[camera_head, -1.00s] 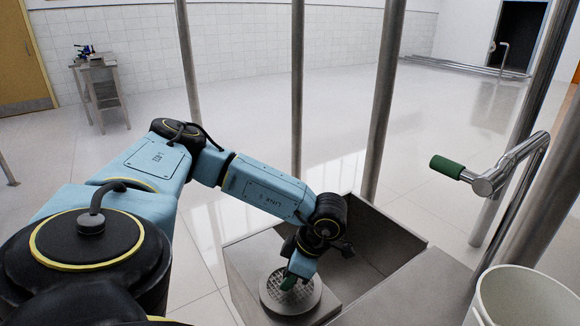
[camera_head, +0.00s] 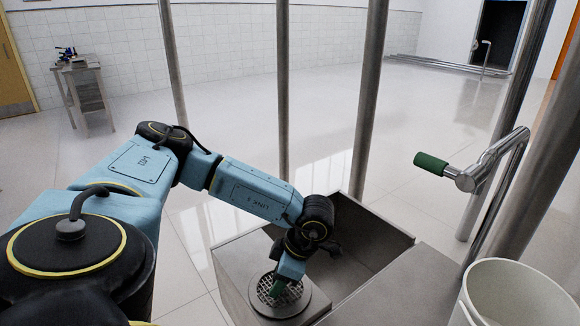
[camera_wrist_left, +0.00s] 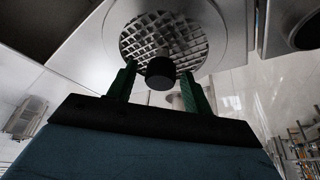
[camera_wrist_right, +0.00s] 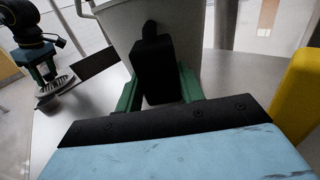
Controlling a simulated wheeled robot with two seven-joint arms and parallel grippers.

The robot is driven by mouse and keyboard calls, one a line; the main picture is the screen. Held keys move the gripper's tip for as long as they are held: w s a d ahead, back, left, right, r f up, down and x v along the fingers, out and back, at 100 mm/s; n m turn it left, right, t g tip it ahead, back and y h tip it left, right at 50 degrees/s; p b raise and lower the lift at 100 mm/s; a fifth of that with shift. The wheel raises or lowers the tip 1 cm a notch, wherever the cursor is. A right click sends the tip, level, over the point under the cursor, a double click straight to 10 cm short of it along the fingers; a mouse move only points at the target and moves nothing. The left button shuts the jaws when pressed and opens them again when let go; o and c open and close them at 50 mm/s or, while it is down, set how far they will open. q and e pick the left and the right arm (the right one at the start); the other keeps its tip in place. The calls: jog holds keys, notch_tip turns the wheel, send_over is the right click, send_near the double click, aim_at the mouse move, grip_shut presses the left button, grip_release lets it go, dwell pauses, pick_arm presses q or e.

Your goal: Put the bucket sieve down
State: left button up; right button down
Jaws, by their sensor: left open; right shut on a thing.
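The bucket sieve, a round metal grid (camera_head: 266,287) with a black knob (camera_wrist_left: 160,75), lies in the round opening on top of a grey metal box (camera_head: 238,273). In the left wrist view the sieve (camera_wrist_left: 146,40) looks flat in its ring. My left gripper (camera_head: 278,288) is open above it, its green fingers (camera_wrist_left: 160,85) on either side of the knob, with gaps visible. In the right wrist view my right gripper (camera_wrist_right: 158,88) is shut on a black handle (camera_wrist_right: 153,65) in front of a pale bucket (camera_wrist_right: 110,22). Where that handle attaches is unclear.
A white bucket (camera_head: 515,297) stands at the lower right of the head view. A crank with a green grip (camera_head: 431,163) sticks out above the metal top (camera_head: 405,287). Steel posts (camera_head: 370,95) rise behind the box. A small table (camera_head: 82,85) stands far left.

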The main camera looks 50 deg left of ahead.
jog(key=shift+f, duration=0.25)
pick_arm(q)
jog(key=v, duration=1.2)
pick_arm(e)
jog(key=c, duration=1.2)
grip_release()
jog(key=o, duration=1.2)
jog(key=shift+r, duration=0.2)
jog(key=shift+b+v, duration=0.8)
jog(key=shift+v, duration=1.7)
jog(key=shift+b+v, duration=0.9)
jog(key=shift+v, duration=1.1)
pick_arm(q)
notch_tip(320, 180, down, 3)
jog(key=shift+f, duration=0.2)
